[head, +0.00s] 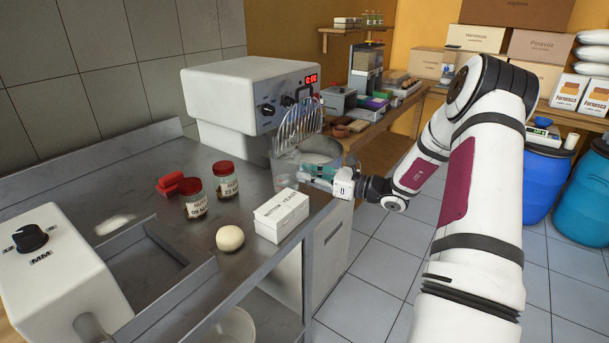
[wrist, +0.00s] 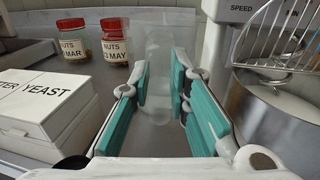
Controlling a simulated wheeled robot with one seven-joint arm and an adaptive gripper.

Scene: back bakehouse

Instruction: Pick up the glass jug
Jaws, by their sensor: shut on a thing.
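The glass jug (wrist: 158,72) is clear and tall, and stands upright between my fingers in the wrist view. My gripper (wrist: 160,98), with teal finger pads, is shut on it around its lower part. In the head view my gripper (head: 305,173) is at the counter's right side, in front of the mixer bowl. The jug is hard to make out there against the metal. I cannot tell whether its base touches the counter.
A steel mixer bowl (wrist: 270,115) with a wire guard is close on the right. White yeast boxes (head: 282,215), two nut jars (head: 226,180) with red lids and a dough ball (head: 230,238) stand on the steel counter (head: 135,195). A white mixer (head: 240,88) is behind.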

